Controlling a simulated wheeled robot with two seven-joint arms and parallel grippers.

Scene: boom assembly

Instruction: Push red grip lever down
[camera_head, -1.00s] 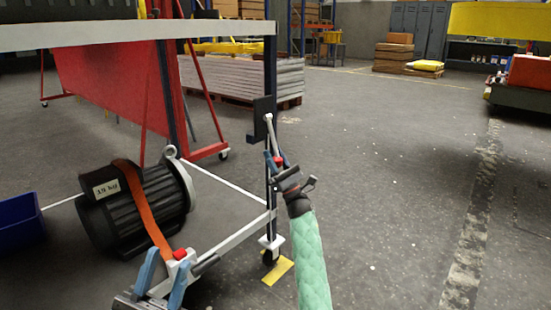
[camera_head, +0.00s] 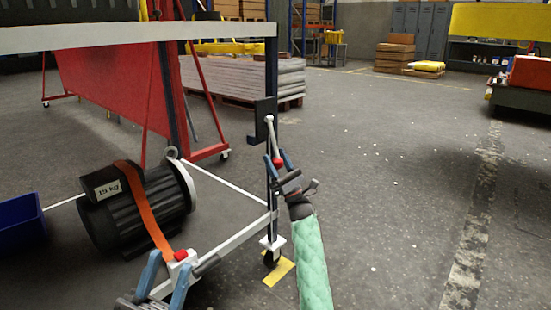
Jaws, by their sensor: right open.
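A small red grip lever (camera_head: 279,163) shows between the blue fingers of my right gripper (camera_head: 277,158), at the lower end of a light bar (camera_head: 272,132) by the table leg. The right fingers stand apart on either side of it; contact cannot be told. A second red lever (camera_head: 181,255) sits on a white block at the lower left, near the end of a pale bar with a dark handle (camera_head: 206,264). My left gripper (camera_head: 166,272) has its blue fingers on either side of that block's near part. Whether they touch it is unclear.
A dark motor (camera_head: 145,205) with an orange strap (camera_head: 146,212) lies left of the levers. A blue bin (camera_head: 20,220) is at the left edge. A table top (camera_head: 130,36) spans the upper left.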

